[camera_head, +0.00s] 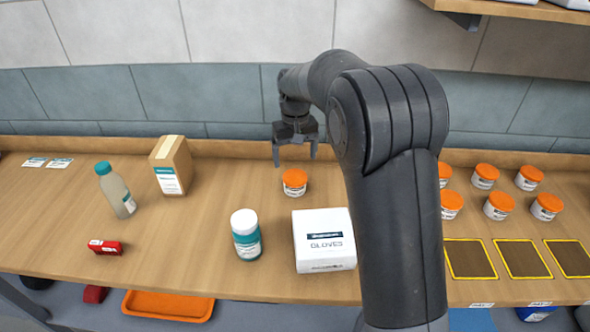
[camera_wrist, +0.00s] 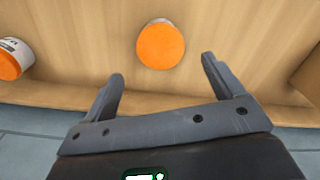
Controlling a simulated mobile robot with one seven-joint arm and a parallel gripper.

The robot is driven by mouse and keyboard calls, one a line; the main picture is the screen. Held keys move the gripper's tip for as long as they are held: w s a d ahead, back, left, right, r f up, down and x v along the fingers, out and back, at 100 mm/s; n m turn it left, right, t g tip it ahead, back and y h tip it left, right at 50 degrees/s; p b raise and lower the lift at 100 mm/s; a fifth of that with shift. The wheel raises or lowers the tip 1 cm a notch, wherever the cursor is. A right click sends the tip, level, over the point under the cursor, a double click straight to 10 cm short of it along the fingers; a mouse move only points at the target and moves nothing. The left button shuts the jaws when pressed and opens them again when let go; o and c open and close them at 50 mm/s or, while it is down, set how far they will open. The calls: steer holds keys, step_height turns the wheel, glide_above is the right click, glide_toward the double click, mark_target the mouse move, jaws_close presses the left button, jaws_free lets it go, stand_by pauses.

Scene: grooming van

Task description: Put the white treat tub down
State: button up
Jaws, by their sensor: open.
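A white treat tub with an orange lid (camera_head: 294,183) stands upright on the wooden counter (camera_head: 190,235), behind the glove box. It also shows in the wrist view (camera_wrist: 160,45), seen from above, just beyond the fingertips. My gripper (camera_head: 295,156) is open and empty above and a little behind this tub, with a gap between fingers and lid. Its two fingers spread wide in the wrist view (camera_wrist: 162,70). Several like tubs (camera_head: 484,177) stand in two rows at the right of the counter, some partly hidden by my arm.
Yellow-edged dark squares (camera_head: 521,259) lie empty at the front right. A wall rises behind.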

steer(key=shift+r, duration=1.45)
steer(key=s+d+r+m+t, duration=0.1)
steer(key=s+d+r, duration=0.45)
steer(key=s, duration=0.25)
steer(key=s+d+r+m+t, duration=0.1)
steer(key=s+d+r+t, duration=0.1)
steer(key=s+d+r, duration=0.4)
steer(key=s+d+f+m+t, duration=0.1)
steer(key=s+d+f, duration=0.1)
steer(key=s, duration=0.7)
steer(key=s+d+f+m+t, duration=0.1)
steer(key=s+d, duration=0.4)
steer(key=s, duration=0.5)
steer(key=shift+s+d+f+m+t, duration=0.25)
steer(key=shift+f+m+t, duration=0.05)
steer(key=shift+f, duration=0.2)
steer(key=shift+o, duration=0.4)
